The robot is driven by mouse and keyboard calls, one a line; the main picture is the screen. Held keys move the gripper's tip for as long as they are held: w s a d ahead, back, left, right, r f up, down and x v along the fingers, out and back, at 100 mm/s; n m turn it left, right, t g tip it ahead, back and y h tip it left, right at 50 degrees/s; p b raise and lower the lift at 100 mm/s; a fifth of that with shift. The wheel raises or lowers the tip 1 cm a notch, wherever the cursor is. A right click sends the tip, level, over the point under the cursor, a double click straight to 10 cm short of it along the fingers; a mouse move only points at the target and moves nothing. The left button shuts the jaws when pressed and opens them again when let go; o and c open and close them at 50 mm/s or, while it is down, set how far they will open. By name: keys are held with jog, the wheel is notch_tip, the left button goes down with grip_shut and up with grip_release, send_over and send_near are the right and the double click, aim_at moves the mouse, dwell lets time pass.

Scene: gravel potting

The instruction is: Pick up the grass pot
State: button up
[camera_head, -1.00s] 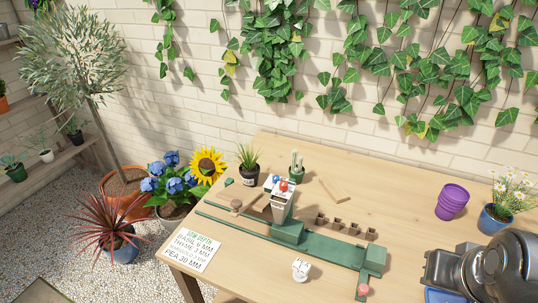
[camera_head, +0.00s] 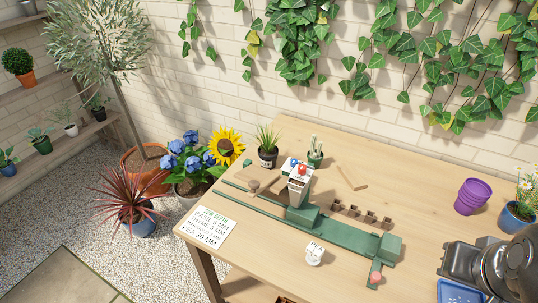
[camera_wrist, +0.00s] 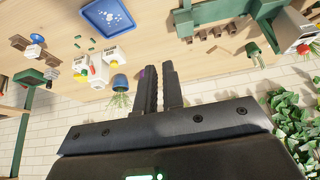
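The grass pot (camera_head: 267,157) is a small dark pot with spiky green grass. It stands upright near the back left of the table, behind the green stand and left of the cactus pot (camera_head: 315,158). My gripper shows in the wrist view (camera_wrist: 161,75) as two dark fingers, side by side with a narrow gap. I see nothing held between them. How far they are open is unclear. In the head view only my dark arm shows, at the lower right, far from the grass pot.
The green stand (camera_head: 345,236) with a white, red-topped box (camera_head: 299,188) fills the table's middle. A card (camera_head: 206,227) and a white tag (camera_head: 314,254) lie in front. A purple pot (camera_head: 472,196), a daisy pot (camera_head: 517,214) and a blue tray (camera_head: 460,292) are at right.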

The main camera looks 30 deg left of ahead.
jog(key=o, duration=1.9)
jog(key=shift+w, duration=0.1)
jog(key=w+a+r+n, duration=0.1)
jog(key=w+a+r, duration=0.25)
jog(key=w, duration=0.25)
jog(key=w+a+r+n, duration=0.2)
jog(key=w+a, duration=0.2)
jog(key=w, duration=0.3)
jog(key=n+g+y, duration=0.3)
jog(key=n+y, duration=0.1)
jog(key=n, duration=0.4)
send_over(269, 147)
jog(key=s+d, duration=0.2)
jog(key=d, duration=0.1)
notch_tip(269, 147, down, 18)
jog(key=shift+d+x, duration=0.15)
jog(key=shift+x, duration=2.65)
jog(key=shift+d+x, duration=0.15)
jog(key=shift+x, duration=2.7)
